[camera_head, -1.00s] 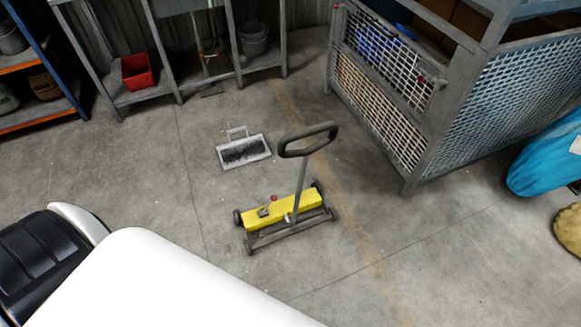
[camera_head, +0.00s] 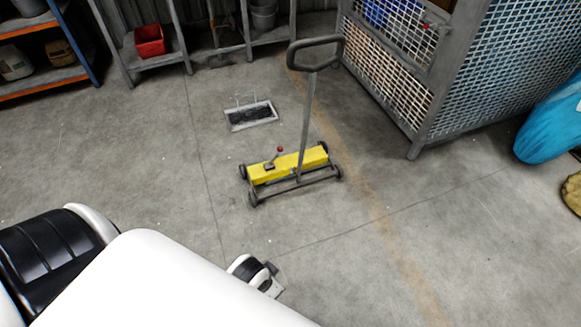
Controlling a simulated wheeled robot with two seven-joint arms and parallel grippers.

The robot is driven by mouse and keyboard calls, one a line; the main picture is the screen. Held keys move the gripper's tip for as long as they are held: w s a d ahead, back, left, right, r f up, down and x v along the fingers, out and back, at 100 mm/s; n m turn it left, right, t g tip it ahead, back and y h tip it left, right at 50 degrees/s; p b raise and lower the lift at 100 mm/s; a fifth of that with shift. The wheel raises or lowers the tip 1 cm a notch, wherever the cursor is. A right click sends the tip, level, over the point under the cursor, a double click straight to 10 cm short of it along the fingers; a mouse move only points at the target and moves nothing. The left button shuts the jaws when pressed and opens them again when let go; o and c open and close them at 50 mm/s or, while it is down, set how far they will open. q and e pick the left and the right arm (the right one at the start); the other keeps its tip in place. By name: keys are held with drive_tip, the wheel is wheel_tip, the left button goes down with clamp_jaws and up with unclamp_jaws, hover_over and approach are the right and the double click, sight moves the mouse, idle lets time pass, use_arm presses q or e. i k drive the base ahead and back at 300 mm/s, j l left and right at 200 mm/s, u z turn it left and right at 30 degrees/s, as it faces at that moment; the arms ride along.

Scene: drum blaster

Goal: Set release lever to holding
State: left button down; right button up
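A yellow magnetic sweeper (camera_head: 290,167) stands on small wheels on the concrete floor in the middle of the head view. Its grey pole rises to a black loop handle (camera_head: 316,53). A small release lever with a red knob (camera_head: 279,149) sticks up from the left part of the yellow body, tilted slightly right in the picture. Nothing touches it. A small black, white and grey part of my arm shows below the sweeper, apart from it. No fingertips can be made out on either arm.
A grey framed dustpan-like tray (camera_head: 250,115) lies behind the sweeper. Shelves with a red bin (camera_head: 149,40) line the back. Floor around the sweeper's front and left is clear.

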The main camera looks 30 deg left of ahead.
sight(280, 148)
drive_tip(key=i+l+u, duration=0.2)
drive_tip(key=i, duration=0.3)
drive_tip(key=i+l+u, duration=0.25)
drive_tip(key=i, duration=0.2)
drive_tip(key=i+l+u, duration=0.2)
drive_tip(key=i, duration=0.3)
